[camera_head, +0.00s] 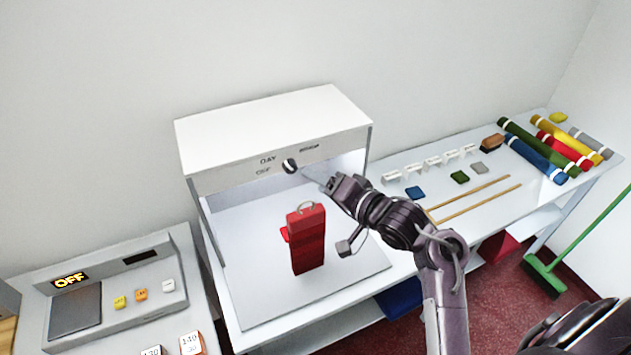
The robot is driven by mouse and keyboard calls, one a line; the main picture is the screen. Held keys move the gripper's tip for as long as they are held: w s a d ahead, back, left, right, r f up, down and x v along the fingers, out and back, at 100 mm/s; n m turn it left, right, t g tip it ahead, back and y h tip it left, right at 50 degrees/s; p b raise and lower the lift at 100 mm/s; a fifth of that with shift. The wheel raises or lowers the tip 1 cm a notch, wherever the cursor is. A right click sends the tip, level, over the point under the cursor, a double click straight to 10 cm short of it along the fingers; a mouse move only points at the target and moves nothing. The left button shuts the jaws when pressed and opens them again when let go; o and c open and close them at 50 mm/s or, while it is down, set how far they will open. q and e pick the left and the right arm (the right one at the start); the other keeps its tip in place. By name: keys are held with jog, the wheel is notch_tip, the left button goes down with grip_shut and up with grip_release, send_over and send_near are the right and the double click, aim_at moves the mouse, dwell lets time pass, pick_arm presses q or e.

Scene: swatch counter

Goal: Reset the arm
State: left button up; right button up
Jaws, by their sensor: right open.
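My right gripper (316,176) reaches in from the lower right, with its pale fingertips close to the dark round knob (290,166) on the front of the white light booth (270,125). It is open, and I cannot tell whether the fingertips touch the knob. The lettering beside the knob reads DAY and, less clearly, OFF; a third label is hard to read. A red swatch bundle (307,245) with a ring on top stands upright in the booth, below and left of the gripper. My left gripper is not in view.
A control box (120,290) showing OFF stands at left. At right, the counter holds wooden sticks (470,200), small swatches (415,193), white holders (430,163) and coloured rolls (535,158). A green broom (545,275) stands on the red floor.

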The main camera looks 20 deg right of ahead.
jog(key=shift+f, duration=0.1)
dwell(0.3)
jog(key=s+a+f+n+g+h, duration=0.1)
jog(key=s+f+n+g+h, duration=0.2)
jog(key=s+f+n+g, duration=0.5)
jog(key=s+a+f+n+g+h, duration=0.1)
jog(key=s+f+n+g+h, duration=0.2)
jog(key=s, duration=0.9)
notch_tip(320, 180, down, 36)
jog(key=s+g+b, duration=0.1)
jog(key=s+b, duration=0.1)
jog(key=b, duration=0.5)
jog(key=s+d+f+b, duration=0.1)
jog(key=s+f+b, duration=0.1)
jog(key=s+f, duration=0.8)
jog(key=s+d+f+g+b, duration=0.1)
jog(key=s+d+f+b, duration=0.1)
jog(key=s+f, duration=0.8)
notch_tip(320, 180, down, 5)
jog(key=shift+d+m+g+b, duration=0.15)
jog(key=shift+m+g+b, duration=0.15)
jog(key=shift+b, duration=0.25)
jog(key=shift+s, duration=0.1)
jog(key=shift+c, duration=0.2)
